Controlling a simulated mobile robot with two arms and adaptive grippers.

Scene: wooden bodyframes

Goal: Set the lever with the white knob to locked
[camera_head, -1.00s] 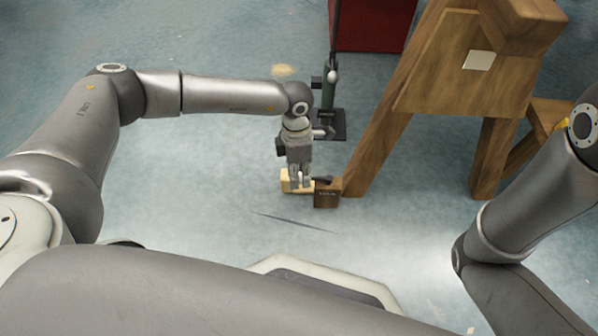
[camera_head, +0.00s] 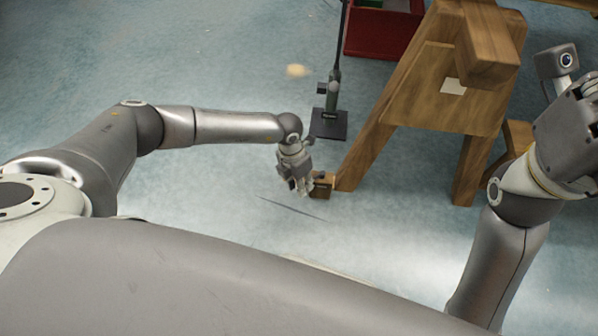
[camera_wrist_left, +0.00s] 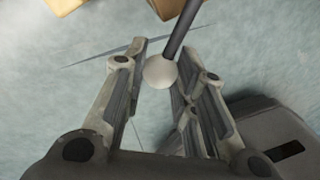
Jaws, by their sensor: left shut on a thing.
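The lever's white knob (camera_wrist_left: 160,71) sits between the two fingers of my left gripper (camera_wrist_left: 158,85) in the left wrist view. A dark rod (camera_wrist_left: 182,28) runs from the knob toward the top of that view. In the head view my left gripper (camera_head: 301,186) is beside a small brown wooden block (camera_head: 323,185) and hides the lever there. The left gripper is shut on the knob. Part of my right arm's hand end (camera_head: 572,130) is at the right edge, but its fingers cannot be made out clearly.
A wooden frame (camera_head: 440,90) stands right of the block, its leg close by. The floor left of the gripper is clear.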

